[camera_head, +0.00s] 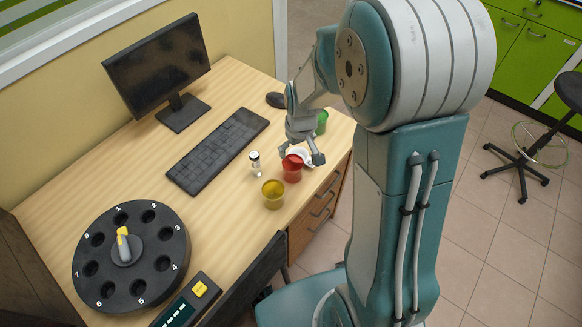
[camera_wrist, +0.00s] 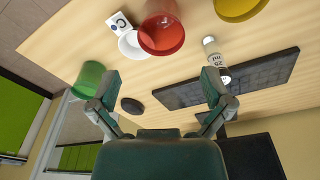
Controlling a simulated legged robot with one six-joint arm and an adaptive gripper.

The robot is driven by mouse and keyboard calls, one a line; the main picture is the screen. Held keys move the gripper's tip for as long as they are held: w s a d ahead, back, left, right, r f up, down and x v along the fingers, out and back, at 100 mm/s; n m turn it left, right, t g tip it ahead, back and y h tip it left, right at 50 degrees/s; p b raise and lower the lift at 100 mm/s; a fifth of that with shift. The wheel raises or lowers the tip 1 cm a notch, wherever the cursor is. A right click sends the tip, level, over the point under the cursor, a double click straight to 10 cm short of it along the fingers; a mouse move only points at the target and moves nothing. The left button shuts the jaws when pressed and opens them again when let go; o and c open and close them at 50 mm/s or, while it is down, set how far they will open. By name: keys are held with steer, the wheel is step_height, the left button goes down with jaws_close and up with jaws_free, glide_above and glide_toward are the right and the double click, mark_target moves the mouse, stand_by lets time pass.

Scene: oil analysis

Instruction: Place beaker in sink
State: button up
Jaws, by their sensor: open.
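Several coloured beakers stand on the wooden desk; I cannot tell which one the task means. The red beaker (camera_head: 292,172) stands near the desk's right edge and also shows at the top of the wrist view (camera_wrist: 160,38). The yellow beaker (camera_head: 273,195) is nearer the front, and the green beaker (camera_head: 322,122) is farther back. My gripper (camera_head: 301,156) is open and empty, close to the red beaker. In the wrist view, its fingers are spread apart with nothing between them. No sink is in view.
A white dish (camera_wrist: 132,44) and a small marked block (camera_wrist: 119,22) are beside the red beaker. A small vial (camera_head: 255,162) stands left of it. The desk also holds a keyboard (camera_head: 218,150), mouse (camera_head: 275,100), monitor (camera_head: 157,65) and black numbered carousel (camera_head: 112,285). A stool (camera_head: 522,160) stands at right.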

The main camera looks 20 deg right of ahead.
glide_toward(292, 169)
steer(key=shift+s+a+f, duration=0.15)
steer(key=shift+s+f, duration=0.7)
steer(key=shift+s, duration=0.05)
steer(key=shift+w+a+f, duration=0.1)
steer(key=shift+w+f, duration=0.05)
steer(key=shift+f, duration=0.7)
steer(key=shift+w+a+f, duration=0.1)
steer(key=shift+w+f, duration=0.05)
steer(key=shift+f, duration=0.75)
steer(key=shift+w+a+f, duration=0.1)
steer(key=shift+w+f, duration=0.05)
steer(key=shift+f, duration=0.7)
steer(key=shift+s, duration=0.1)
steer(key=c, duration=0.9)
steer(key=shift+o, duration=0.2)
